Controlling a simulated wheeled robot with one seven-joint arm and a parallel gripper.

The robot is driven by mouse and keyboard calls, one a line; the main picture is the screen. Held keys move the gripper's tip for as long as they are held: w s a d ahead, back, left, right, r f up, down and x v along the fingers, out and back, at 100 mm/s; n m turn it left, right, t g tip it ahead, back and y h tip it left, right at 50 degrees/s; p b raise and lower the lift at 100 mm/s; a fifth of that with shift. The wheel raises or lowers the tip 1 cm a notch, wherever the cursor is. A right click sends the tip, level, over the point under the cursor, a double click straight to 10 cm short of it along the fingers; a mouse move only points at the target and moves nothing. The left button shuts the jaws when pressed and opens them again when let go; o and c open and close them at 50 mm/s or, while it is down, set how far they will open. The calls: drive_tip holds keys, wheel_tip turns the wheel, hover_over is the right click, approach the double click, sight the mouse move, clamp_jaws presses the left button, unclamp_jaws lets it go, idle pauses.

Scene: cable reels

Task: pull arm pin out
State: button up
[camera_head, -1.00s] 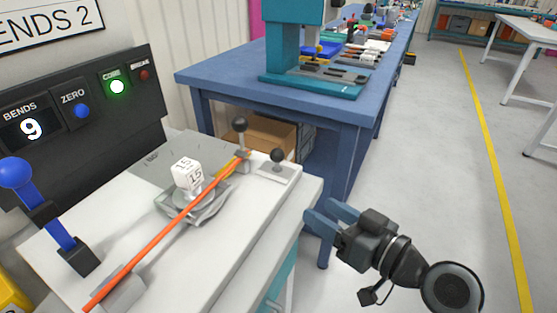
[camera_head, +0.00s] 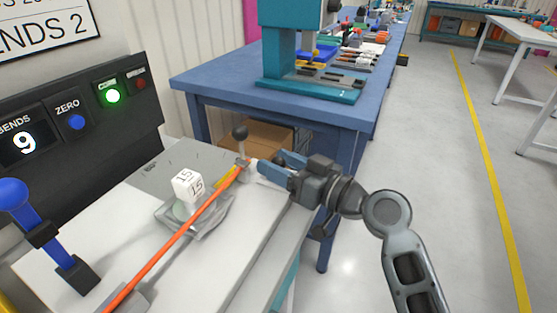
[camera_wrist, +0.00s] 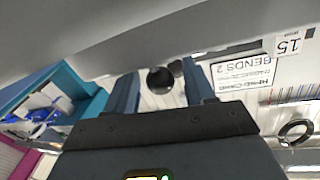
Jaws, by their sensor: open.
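A black ball-topped pin (camera_head: 240,133) stands upright at the far end of the orange rod (camera_head: 170,247) on the white bender bench. A second black ball knob on a small block, seen earlier to its right, is now hidden behind my gripper in the head view. My gripper (camera_head: 268,161) is open at the bench's right edge, its fingers pointing left over that block. In the wrist view, a black ball knob (camera_wrist: 160,80) shows between the two open fingers, with another dark ball (camera_wrist: 176,68) partly behind it. I cannot tell whether the fingers touch the knob.
A white block marked 15 (camera_head: 187,184) sits mid-bench beside the rod. A blue-knobbed lever (camera_head: 40,225) and a black panel (camera_head: 70,115) reading 9 are at left. A blue table (camera_head: 215,83) with a teal press (camera_head: 285,70) stands behind.

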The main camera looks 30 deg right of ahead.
drive_tip(key=shift+w+a, duration=0.1)
drive_tip(key=shift+w, duration=0.1)
clamp_jaws()
idle(0.4)
